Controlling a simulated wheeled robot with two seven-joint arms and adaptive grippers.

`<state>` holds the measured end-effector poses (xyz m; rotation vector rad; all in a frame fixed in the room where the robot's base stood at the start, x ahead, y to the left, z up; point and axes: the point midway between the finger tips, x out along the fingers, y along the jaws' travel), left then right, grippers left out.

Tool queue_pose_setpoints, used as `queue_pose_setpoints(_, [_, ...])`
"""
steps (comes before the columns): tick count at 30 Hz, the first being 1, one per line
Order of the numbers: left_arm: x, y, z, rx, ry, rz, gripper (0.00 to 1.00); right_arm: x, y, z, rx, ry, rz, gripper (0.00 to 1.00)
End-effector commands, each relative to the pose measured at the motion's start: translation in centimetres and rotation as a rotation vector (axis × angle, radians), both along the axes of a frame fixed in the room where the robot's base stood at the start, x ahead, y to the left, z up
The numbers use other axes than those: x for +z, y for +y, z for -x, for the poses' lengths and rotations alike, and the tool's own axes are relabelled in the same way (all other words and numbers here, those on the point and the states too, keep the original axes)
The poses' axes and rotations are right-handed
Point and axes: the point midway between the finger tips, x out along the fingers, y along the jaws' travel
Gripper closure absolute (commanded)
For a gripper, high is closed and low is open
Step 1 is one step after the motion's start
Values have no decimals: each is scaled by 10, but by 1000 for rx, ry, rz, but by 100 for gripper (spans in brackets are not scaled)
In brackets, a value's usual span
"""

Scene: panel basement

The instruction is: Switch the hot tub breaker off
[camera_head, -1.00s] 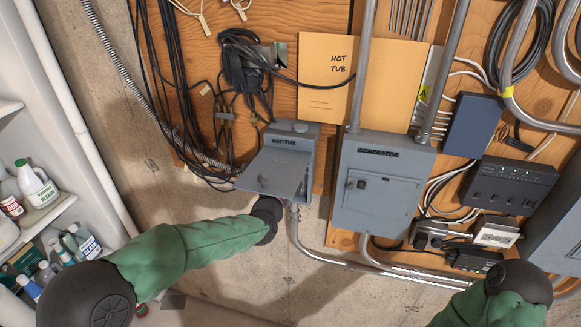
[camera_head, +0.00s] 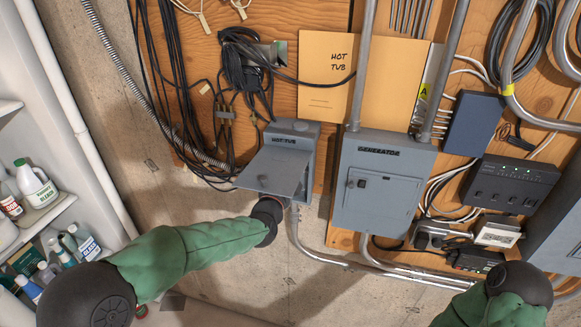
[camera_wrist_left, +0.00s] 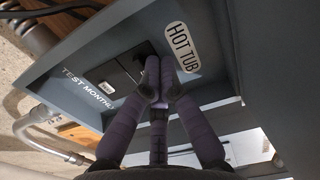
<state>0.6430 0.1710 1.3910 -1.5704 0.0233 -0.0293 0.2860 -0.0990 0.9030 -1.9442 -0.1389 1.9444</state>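The grey hot tub breaker box (camera_head: 303,140) is on the wall in the head view, with its cover (camera_head: 275,172) swung up and open. My left arm reaches up beneath the cover, which hides the gripper there. In the left wrist view, my left gripper (camera_wrist_left: 160,72) has its purple fingers drawn together inside the box, with nothing visible between the tips. The fingertips are right beside the black breaker (camera_wrist_left: 124,76) and below the "HOT TUB" label (camera_wrist_left: 182,47). They partly cover the breaker, so contact and lever position are unclear. My right gripper is out of view.
The generator box (camera_head: 383,190) is shut, to the right of the hot tub box. Black cables (camera_head: 246,70) hang at the left and metal conduit (camera_head: 310,255) runs below. A shelf with bottles (camera_head: 36,185) stands at far left.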

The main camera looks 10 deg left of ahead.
Motion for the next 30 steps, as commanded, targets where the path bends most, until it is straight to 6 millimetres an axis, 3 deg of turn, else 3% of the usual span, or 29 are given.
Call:
queue_pose_setpoints(5, [-8, -1, 0, -2, 9, 0, 100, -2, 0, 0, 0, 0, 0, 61])
queue_pose_setpoints(30, [1, 0, 5, -1, 3, 0, 100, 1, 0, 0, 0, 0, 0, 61])
